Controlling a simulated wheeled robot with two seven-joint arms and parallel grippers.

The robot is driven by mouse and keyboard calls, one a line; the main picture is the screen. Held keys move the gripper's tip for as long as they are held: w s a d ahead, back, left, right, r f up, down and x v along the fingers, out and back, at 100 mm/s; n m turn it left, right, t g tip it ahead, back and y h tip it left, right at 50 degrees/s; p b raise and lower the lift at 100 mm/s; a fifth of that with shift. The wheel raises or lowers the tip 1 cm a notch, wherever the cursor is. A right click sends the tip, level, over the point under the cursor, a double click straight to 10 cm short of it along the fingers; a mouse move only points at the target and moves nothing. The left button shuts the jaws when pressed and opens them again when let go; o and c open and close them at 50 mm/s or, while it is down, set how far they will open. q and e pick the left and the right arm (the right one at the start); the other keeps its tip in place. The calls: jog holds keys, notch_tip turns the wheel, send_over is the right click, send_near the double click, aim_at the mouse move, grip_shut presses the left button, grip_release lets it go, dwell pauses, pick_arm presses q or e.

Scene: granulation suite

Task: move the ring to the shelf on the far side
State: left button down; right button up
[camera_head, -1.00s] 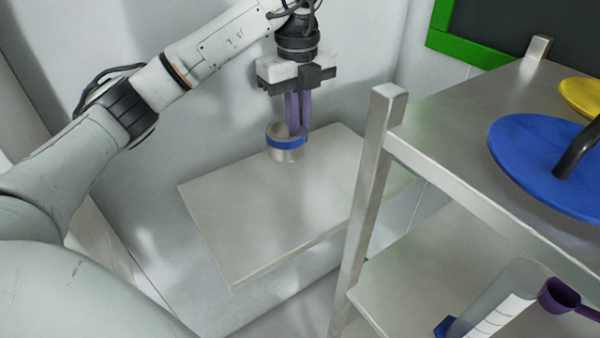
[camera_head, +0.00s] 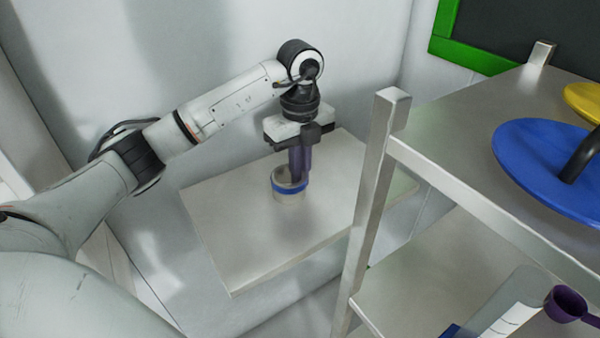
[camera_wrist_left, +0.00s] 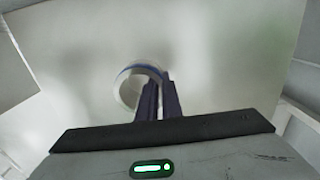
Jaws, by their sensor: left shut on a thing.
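The ring (camera_head: 288,189) is a short metallic cylinder with a blue band around it. My left gripper (camera_head: 300,176) points down and is shut on the ring's wall with its purple fingers. The ring is upright over the pale flat shelf (camera_head: 235,235) against the wall, at or very close to its surface; I cannot tell whether it touches. In the left wrist view the ring (camera_wrist_left: 122,82) shows at the left of the fingers (camera_wrist_left: 160,98), which hide part of it. My right gripper is not in view.
A metal rack (camera_head: 373,200) stands close at the right, its post near the shelf's right side. Its top carries a blue disc (camera_head: 540,160) and a yellow one (camera_head: 585,100). A cylinder (camera_head: 500,310) and a purple scoop (camera_head: 566,305) are lower. The shelf's front is clear.

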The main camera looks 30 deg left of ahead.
pick_arm(q)
jog(key=c, duration=1.9)
grip_release()
jog(key=shift+f, duration=0.1)
jog(key=shift+c, duration=0.2)
jog(key=shift+r, duration=3.9)
